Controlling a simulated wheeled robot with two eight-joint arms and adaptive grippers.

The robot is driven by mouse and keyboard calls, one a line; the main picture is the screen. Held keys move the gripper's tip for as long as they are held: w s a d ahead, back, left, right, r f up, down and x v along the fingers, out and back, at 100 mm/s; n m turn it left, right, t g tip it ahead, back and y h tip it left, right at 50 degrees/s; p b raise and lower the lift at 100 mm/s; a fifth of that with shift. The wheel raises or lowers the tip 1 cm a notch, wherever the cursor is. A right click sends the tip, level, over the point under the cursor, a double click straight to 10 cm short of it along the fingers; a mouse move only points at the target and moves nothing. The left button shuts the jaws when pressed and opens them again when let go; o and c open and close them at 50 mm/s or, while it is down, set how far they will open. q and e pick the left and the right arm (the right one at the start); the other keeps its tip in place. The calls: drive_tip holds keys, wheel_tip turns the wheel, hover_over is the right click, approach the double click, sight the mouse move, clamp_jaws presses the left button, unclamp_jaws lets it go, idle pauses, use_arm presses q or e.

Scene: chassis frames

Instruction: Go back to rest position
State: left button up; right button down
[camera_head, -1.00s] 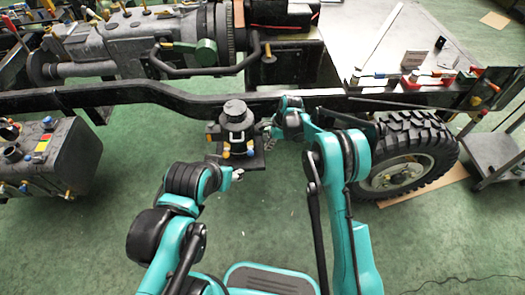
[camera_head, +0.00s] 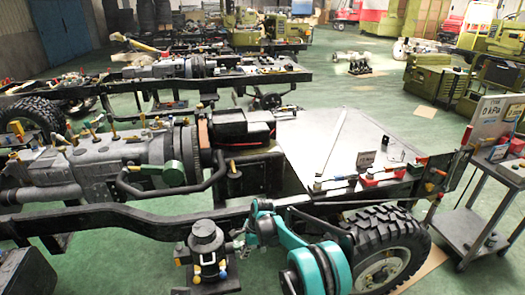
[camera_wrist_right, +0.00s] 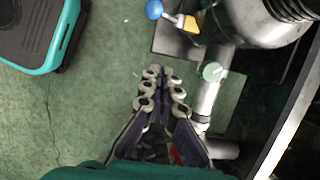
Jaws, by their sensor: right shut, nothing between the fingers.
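My right gripper (camera_head: 238,245) is near the bottom middle of the head view, at the right side of a black cylindrical part on a bracket (camera_head: 205,240) by the chassis rail. In the right wrist view, my right gripper (camera_wrist_right: 161,88) has its fingers together with nothing between them, above the green floor. The black part (camera_wrist_right: 255,22) shows at the upper right there, apart from the fingertips. My teal right arm rises from the bottom of the head view. My left gripper is out of view.
The long black chassis rail (camera_head: 110,217) crosses in front, with a large tyre (camera_head: 385,245) at the right. A grey metal cart (camera_head: 485,195) stands at the far right. Pipes (camera_wrist_right: 205,105) run close to the right of my right gripper.

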drive_tip(key=s+d+r+n+t, duration=0.1)
drive_tip(key=s+d+r+n, duration=0.1)
drive_tip(key=s+d+r, duration=0.4)
drive_tip(key=s+d+r+n+t+h, duration=0.1)
drive_tip(key=d+r+n+t, duration=0.15)
drive_tip(key=d+r, duration=0.45)
drive_tip(key=s+d+r+n, duration=0.2)
drive_tip(key=s+d+r, duration=0.15)
drive_tip(key=r, duration=0.55)
drive_tip(key=s+d+n+t+h, duration=0.1)
drive_tip(key=s+d+n, duration=0.3)
drive_tip(key=s, duration=0.6)
drive_tip(key=s+d+n+t+h, duration=0.1)
drive_tip(key=s+d+n+t, duration=0.2)
drive_tip(key=s+d, duration=0.4)
drive_tip(key=s+n, duration=0.1)
drive_tip(key=s, duration=0.3)
drive_tip(key=shift+d+r, duration=0.15)
drive_tip(key=shift+d, duration=0.15)
